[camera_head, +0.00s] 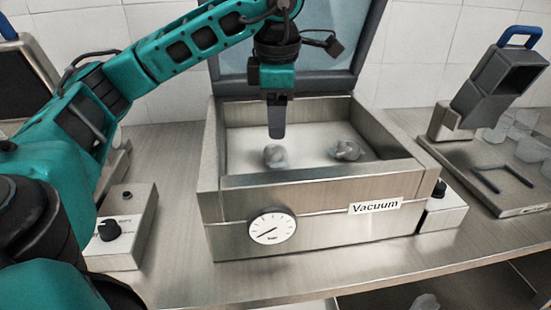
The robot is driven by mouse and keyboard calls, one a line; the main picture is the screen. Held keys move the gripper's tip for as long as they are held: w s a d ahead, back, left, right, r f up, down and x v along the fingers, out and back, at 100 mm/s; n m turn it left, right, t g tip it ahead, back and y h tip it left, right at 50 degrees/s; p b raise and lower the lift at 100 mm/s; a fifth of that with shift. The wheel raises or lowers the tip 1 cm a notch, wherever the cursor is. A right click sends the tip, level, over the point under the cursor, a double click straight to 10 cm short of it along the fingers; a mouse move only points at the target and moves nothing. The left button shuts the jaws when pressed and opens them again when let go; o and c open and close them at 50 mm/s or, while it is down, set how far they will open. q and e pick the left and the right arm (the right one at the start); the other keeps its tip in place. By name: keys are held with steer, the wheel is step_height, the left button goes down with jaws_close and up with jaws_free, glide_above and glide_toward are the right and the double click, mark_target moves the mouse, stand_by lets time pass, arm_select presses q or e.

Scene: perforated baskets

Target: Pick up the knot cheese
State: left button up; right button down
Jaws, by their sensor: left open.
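Two small greyish-white lumps lie on the floor of the open metal vacuum box (330,212). The lump on the right (346,150) has a twisted, knot-like shape and looks like the knot cheese. The lump on the left (275,154) is rounder and smaller; its kind is hard to tell. My left gripper (276,130) points down inside the box, its fingertips just above the left lump and to the left of the knot-like one. It is open and holds nothing; its fingers are seen almost edge-on. My right gripper is out of view.
The box's metal walls surround the lumps, and its raised lid (325,50) stands behind. A control box (127,225) is at left, another (445,212) at right. A tilted grey device (495,85) and a metal tray (522,207) with clear containers stand far right.

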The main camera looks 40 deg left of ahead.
arm_select(q)
steer(key=x, duration=0.3)
steer(key=shift+s, duration=0.1)
steer(key=shift+x, duration=3.05)
steer(key=shift+a, duration=0.1)
steer(key=shift+c, duration=0.2)
steer(key=shift+r, duration=0.1)
steer(key=c, duration=0.6)
steer(key=shift+r, duration=0.1)
steer(key=shift+c, duration=0.2)
steer(key=w+a+r+p+v, duration=0.1)
steer(key=w+a+v, duration=0.1)
steer(key=v, duration=0.9)
steer(key=w+a+p+v, duration=0.1)
steer(key=p+v, duration=0.4)
steer(key=v, duration=0.3)
glide_above(278, 149)
steer(key=shift+s+r, duration=0.1)
steer(key=shift+s, duration=0.05)
